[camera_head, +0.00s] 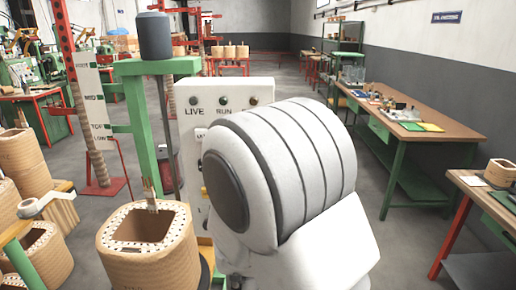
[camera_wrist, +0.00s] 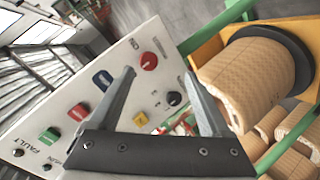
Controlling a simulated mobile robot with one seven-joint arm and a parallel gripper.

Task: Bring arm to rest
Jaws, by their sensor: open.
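My gripper (camera_wrist: 163,98) shows in the wrist view with its two grey fingers spread apart and nothing between them. Behind it is a tilted white control panel (camera_wrist: 58,92) with red, blue, green and yellow buttons and knobs. In the head view my white arm with grey bands fills the middle and hides my gripper and part of the same panel (camera_head: 225,92), which is marked LIVE and RUN. A wound tan coil (camera_head: 150,262) with a square opening stands left of my arm. I cannot tell from the wrist view how far the fingers are from the panel.
A green post (camera_head: 140,135) with a dark cylinder (camera_head: 154,36) stands behind the coil. More coils (camera_head: 22,165) crowd the left. A long workbench (camera_head: 440,125) with parts runs along the right wall, and a nearer table (camera_head: 478,190) stands at right. Floor between them is clear.

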